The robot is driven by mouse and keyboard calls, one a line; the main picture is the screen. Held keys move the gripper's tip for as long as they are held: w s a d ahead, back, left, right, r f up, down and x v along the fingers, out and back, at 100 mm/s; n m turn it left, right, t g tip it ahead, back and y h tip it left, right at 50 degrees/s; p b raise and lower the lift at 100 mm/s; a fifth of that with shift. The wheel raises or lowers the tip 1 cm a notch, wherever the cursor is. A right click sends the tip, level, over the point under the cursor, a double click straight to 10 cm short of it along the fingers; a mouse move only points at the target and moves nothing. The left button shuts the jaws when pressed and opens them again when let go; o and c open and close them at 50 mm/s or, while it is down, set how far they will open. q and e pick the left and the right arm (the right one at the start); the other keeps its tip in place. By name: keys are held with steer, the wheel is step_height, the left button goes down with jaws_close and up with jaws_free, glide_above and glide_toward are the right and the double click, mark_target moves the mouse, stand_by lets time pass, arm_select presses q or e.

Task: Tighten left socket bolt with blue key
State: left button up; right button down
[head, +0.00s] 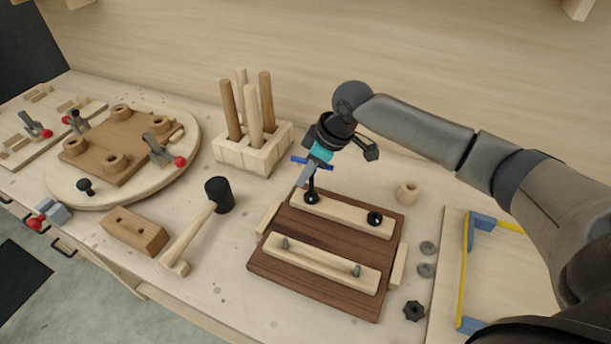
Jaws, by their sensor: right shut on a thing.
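The blue key (326,167) has a blue crossbar and a dark shaft that points down. My right gripper (311,168) is shut on it, above the upper pale strip (345,214) of the dark brown board (309,250). The key's lower end is at the left socket bolt (311,198), a black bolt at the strip's left end. I cannot tell whether the key is seated in it. The right socket bolt (375,218) is black and stands free at the strip's other end. My left gripper is not in view.
A mallet (200,226) lies left of the board. A wooden block with dowels (252,149) stands behind. A round board with clamps (60,189) is at far left. A wooden ring (408,192), washers (427,248) and a black knob (413,310) lie right, beside a yellow-edged frame (465,260).

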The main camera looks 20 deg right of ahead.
steer(key=shift+m+p, duration=0.4)
steer(key=shift+p, duration=0.25)
steer(key=m+p, duration=0.1)
steer(key=p, duration=0.1)
steer(key=m+h+p, duration=0.1)
steer(key=m+p, duration=0.1)
steer(key=p, duration=0.1)
steer(key=m+t+h+p, duration=0.1)
steer(key=m+p, duration=0.1)
steer(key=p, duration=0.1)
steer(key=shift+w+d+r, duration=0.15)
steer(key=shift+w+d, duration=0.1)
steer(key=m+h+p, duration=0.1)
steer(key=m+p, duration=0.1)
steer(key=p, duration=0.1)
steer(key=shift+d+m, duration=0.1)
steer(key=shift+m, duration=0.3)
steer(key=shift+d+m+h+p, duration=0.15)
steer(key=shift+m+h+p, duration=0.15)
steer(key=shift+m+p, duration=0.65)
steer(key=shift+n, duration=0.25)
